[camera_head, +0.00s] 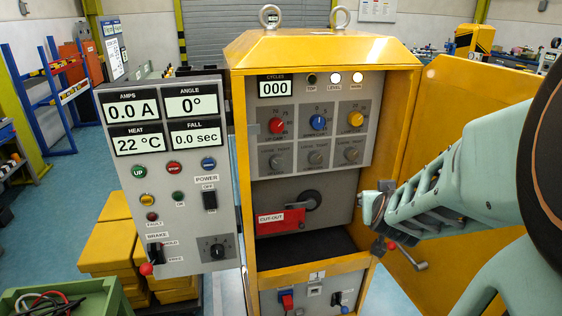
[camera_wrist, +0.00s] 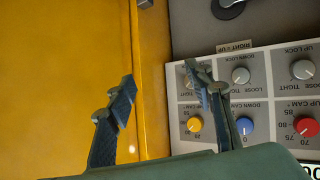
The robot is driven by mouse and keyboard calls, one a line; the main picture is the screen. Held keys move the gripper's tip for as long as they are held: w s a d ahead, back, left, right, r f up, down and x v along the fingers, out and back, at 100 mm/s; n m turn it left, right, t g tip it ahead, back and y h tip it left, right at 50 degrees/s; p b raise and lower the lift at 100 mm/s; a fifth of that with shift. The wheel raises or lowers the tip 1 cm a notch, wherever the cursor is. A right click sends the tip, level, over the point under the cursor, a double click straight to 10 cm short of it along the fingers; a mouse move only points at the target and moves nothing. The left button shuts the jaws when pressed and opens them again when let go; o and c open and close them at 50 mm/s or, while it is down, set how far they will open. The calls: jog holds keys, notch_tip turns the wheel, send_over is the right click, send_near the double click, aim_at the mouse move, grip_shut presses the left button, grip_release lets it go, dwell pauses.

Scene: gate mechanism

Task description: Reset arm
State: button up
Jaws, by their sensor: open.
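In the head view a yellow cabinet (camera_head: 300,53) stands open, with a grey panel of red, blue and yellow knobs. My arm reaches in from the right, its end near the cabinet's right edge. In the wrist view my gripper (camera_wrist: 160,76) is open and empty, its two dark fingers spread wide. The left finger is in front of a yellow surface; the right is in front of the knob panel (camera_wrist: 250,88), near a grey knob. The panel appears upside down there. Whether a finger touches anything cannot be told.
The yellow door (camera_head: 470,100) is swung open at the right, partly behind my arm. A red CUT-OUT plate (camera_head: 281,222) with a dark rotary handle is below the knobs. A grey control box (camera_head: 170,170) with displays stands at the left, with a BRAKE lever. Yellow blocks (camera_head: 108,246) lie behind it.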

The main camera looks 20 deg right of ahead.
jog(key=s+a+r+n+y+p, duration=0.1)
jog(key=a+r+n+y+p, duration=0.3)
jog(key=a, duration=1.2)
jog(key=s+a+r+g+y+p, duration=0.1)
jog(key=s+a+r+g, duration=0.1)
jog(key=s+a, duration=0.4)
jog(key=s+a+r+g+y+p, duration=0.1)
jog(key=s+a+r+g, duration=0.1)
jog(key=s+a, duration=0.3)
jog(key=s+r, duration=0.1)
jog(key=s, duration=0.2)
jog(key=shift+s+a+r+n+g+y, duration=0.2)
jog(key=shift+s+a+n+g+y, duration=0.1)
jog(key=shift+s+a, duration=0.1)
jog(key=shift+w, duration=0.1)
